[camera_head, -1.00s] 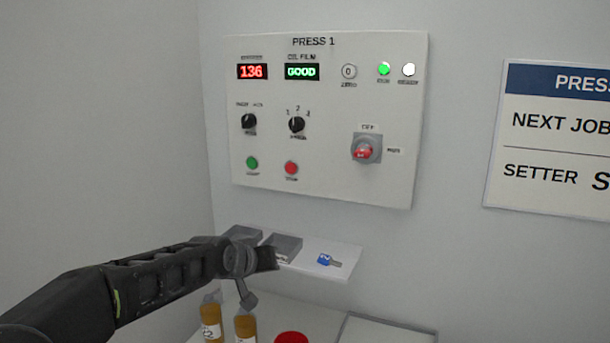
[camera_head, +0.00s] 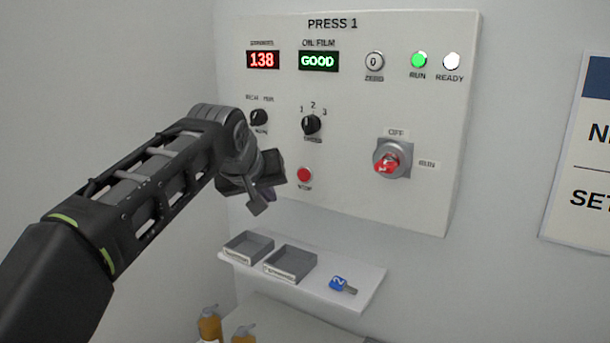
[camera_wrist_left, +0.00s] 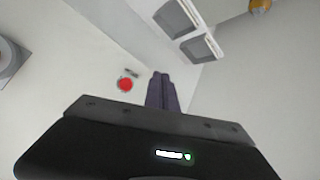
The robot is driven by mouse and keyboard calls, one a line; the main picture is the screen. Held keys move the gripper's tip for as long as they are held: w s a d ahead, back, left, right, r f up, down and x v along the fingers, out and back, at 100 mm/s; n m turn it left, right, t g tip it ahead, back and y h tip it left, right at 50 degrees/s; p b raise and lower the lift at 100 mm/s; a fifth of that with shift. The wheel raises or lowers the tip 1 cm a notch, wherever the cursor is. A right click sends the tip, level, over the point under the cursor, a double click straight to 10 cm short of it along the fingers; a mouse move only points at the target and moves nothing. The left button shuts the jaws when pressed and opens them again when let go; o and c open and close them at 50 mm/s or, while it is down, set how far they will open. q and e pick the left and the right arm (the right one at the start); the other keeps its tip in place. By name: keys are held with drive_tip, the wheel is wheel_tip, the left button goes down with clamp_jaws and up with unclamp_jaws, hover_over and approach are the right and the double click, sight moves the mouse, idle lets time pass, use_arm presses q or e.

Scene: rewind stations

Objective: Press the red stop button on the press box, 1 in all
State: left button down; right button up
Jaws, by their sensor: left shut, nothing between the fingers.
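The press box (camera_head: 350,200) is a pale panel on the wall, headed PRESS 1. Its red stop button (camera_head: 304,175) shows at the lower middle, and also in the left wrist view (camera_wrist_left: 125,85). My left gripper (camera_head: 262,190) is just left of the button in the head view, in front of the panel's lower left part. In the left wrist view its fingers (camera_wrist_left: 161,90) are together and empty, pointing toward the panel, with the button beside them to the left. Contact with the panel cannot be told. The green start button is hidden behind my left gripper. My right gripper is not in view.
A shelf (camera_head: 350,300) below the box holds two grey trays (camera_head: 248,246) and a blue-tagged key (camera_head: 341,285). A red-handled rotary switch (camera_head: 388,163) and black knobs sit on the panel. Bottles (camera_head: 209,325) stand below. A sign is on the wall at right.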

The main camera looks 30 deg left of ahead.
sight(304, 175)
use_arm(q)
drive_tip(key=shift+w, duration=0.2)
drive_tip(key=shift+w+p, duration=2.7)
drive_tip(key=shift+w, duration=1.65)
drive_tip(key=shift+w, duration=0.1)
drive_tip(key=shift+w+a, duration=0.1)
drive_tip(key=shift+w, duration=0.25)
